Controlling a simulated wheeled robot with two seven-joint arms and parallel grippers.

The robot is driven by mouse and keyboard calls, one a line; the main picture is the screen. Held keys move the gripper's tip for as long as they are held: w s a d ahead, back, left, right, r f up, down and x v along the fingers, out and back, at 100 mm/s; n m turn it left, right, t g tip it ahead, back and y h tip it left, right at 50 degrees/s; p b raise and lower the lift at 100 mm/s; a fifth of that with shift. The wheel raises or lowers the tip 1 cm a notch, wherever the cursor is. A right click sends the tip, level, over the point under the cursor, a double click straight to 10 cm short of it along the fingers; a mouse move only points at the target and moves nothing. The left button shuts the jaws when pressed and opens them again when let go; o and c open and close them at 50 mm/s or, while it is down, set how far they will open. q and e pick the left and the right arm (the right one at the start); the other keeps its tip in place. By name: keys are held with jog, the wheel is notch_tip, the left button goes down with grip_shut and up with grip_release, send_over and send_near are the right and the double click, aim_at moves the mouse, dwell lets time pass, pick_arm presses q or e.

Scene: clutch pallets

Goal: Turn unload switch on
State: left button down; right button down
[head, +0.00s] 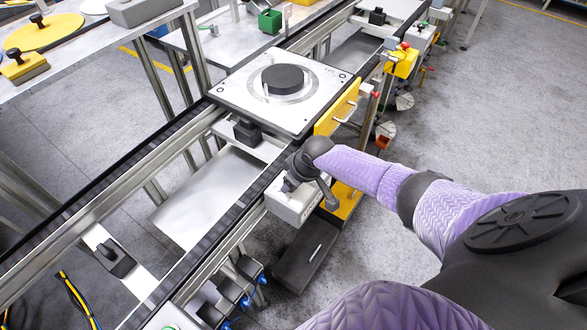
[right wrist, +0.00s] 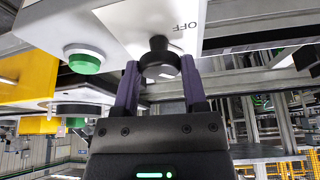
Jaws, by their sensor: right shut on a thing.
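The unload switch is a black round knob (right wrist: 159,58) on a white control box (right wrist: 112,30), seen in the right wrist view. The letters OFF are printed on the box beside the knob. My right gripper (right wrist: 160,72) has one finger on each side of the knob and is shut on it. In the head view the white box (head: 290,209) is mounted at the conveyor's side, with my right gripper (head: 298,180) at its top. The knob itself is hidden there by my gripper. My left gripper is not in view.
A green button (right wrist: 82,60) sits on the box beside the knob. A pallet with a black disc (head: 284,78) rests on the conveyor just beyond. A yellow panel (head: 336,115) stands close to my right forearm. Open floor (head: 480,110) lies to the right.

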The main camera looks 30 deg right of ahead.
jog(key=shift+r+m+p, duration=0.2)
jog(key=shift+m+p, duration=0.2)
jog(key=shift+m, duration=0.1)
jog(key=shift+f+m+h+p, duration=0.1)
jog(key=shift+m+h+p, duration=0.2)
jog(key=shift+m, duration=0.1)
jog(key=shift+w, duration=0.1)
jog(key=shift+c, duration=0.7)
grip_release()
